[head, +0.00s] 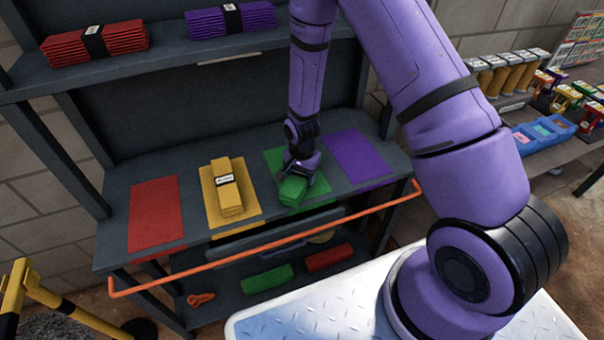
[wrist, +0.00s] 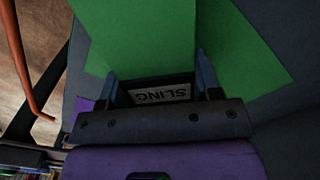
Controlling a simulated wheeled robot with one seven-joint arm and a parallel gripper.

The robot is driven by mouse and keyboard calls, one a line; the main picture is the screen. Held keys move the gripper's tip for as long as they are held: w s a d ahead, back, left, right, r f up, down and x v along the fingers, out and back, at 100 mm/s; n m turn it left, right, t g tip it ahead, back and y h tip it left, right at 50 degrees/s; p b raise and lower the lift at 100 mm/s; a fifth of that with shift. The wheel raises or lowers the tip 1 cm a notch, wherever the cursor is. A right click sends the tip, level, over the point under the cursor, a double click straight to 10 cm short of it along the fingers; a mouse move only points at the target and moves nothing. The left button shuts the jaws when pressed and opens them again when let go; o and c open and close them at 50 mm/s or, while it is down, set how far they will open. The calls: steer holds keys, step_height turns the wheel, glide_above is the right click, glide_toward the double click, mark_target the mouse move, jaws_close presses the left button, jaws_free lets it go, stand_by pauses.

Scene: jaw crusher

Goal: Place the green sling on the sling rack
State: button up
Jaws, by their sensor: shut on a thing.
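The green sling (head: 292,193) is a folded bundle over the green mat (head: 281,156) on the sling rack (head: 109,238). My gripper (head: 300,173) is above it and shut on it. In the wrist view the green sling (wrist: 145,40) lies between the two fingers (wrist: 158,80), with its "SLING" label at the near end. The green mat (wrist: 245,55) shows around and beneath it, with the sling turned relative to the mat. I cannot tell whether the sling touches the mat. The gripper hides part of the sling in the head view.
A yellow sling (head: 229,190) lies on the yellow mat to the left. The red mat (head: 155,214) and purple mat (head: 357,157) are bare. An orange rail (head: 270,240) runs along the front. Red (head: 94,43) and purple (head: 231,20) slings sit on the upper shelf.

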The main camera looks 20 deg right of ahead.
steer(key=shift+f, duration=0.15)
steer(key=o, duration=1.2)
steer(key=s+d+r+n+t, duration=0.1)
steer(key=s+r, duration=0.2)
steer(key=r, duration=0.9)
steer(key=s+d+r+n+t, duration=0.1)
steer(key=s+d+r+n, duration=0.1)
steer(key=r, duration=1)
steer(key=s+d+r+n+t, duration=0.1)
steer(key=s+r, duration=0.2)
steer(key=r, duration=0.9)
steer(key=s+d+r+n, duration=0.1)
steer(key=s+r, duration=0.3)
steer(key=s, duration=0.2)
steer(key=s+d+r+n+t, duration=0.1)
steer(key=s+r+n, duration=0.1)
steer(key=s+r, duration=0.2)
steer(key=s+d+r+n+t, duration=0.1)
steer(key=s+r, duration=0.3)
steer(key=s, duration=0.5)
steer(key=shift+n, duration=0.5)
